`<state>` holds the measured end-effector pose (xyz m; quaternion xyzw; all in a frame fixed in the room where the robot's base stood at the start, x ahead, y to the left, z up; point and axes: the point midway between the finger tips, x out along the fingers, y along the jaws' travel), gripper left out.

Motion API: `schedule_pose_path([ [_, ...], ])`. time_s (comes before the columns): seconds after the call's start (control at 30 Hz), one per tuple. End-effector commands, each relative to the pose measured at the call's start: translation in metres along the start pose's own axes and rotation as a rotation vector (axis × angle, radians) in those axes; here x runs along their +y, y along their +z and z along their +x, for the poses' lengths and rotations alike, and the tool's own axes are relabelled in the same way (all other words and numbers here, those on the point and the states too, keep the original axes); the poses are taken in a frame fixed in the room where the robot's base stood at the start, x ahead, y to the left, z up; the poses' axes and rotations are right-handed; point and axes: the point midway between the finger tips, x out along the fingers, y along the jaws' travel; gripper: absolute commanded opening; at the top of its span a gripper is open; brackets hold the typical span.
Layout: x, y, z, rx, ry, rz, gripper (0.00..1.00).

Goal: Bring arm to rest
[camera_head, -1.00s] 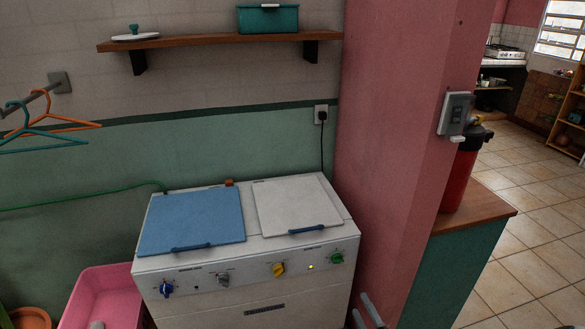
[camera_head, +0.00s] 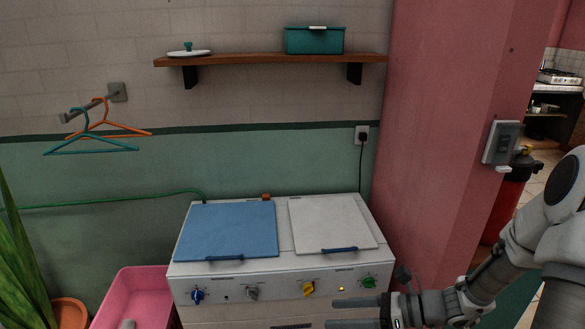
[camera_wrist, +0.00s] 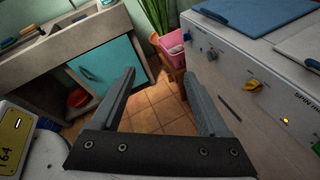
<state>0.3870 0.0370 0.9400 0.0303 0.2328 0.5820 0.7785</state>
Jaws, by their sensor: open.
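My gripper (camera_head: 357,312) is in front of the washing machine's lower right front in the head view, with my arm reaching in from the right edge. In the wrist view my gripper (camera_wrist: 160,92) has its two grey fingers wide apart with nothing between them; tiled floor shows beyond. The white washing machine (camera_head: 278,268) has a blue lid (camera_head: 228,230) and a white lid (camera_head: 332,223), both closed. It stands to the right of the fingers in the wrist view (camera_wrist: 262,105).
A pink tub (camera_head: 135,296) is left of the machine. A shelf (camera_head: 270,61) holds a teal box (camera_head: 314,40) and a lid (camera_head: 189,50). A pink wall (camera_head: 440,140) stands right. A sink cabinet (camera_wrist: 108,65) is left in the wrist view, with open floor (camera_wrist: 158,105) between.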

Motion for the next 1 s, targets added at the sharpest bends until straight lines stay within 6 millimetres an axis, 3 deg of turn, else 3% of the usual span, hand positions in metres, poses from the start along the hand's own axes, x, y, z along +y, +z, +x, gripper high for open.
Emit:
schedule_pose_path([
  [0.2, 0.050, 0.022, 0.002, 0.248, 0.134, -0.372, 0.78],
  [0.47, 0.100, 0.038, -0.009, 0.508, 0.297, -0.810, 0.78],
  [0.87, 0.160, 0.061, -0.044, 0.861, 0.537, -1.478, 0.78],
  [1.0, 0.171, 0.080, -0.068, 0.998, 0.575, -1.693, 0.78],
])
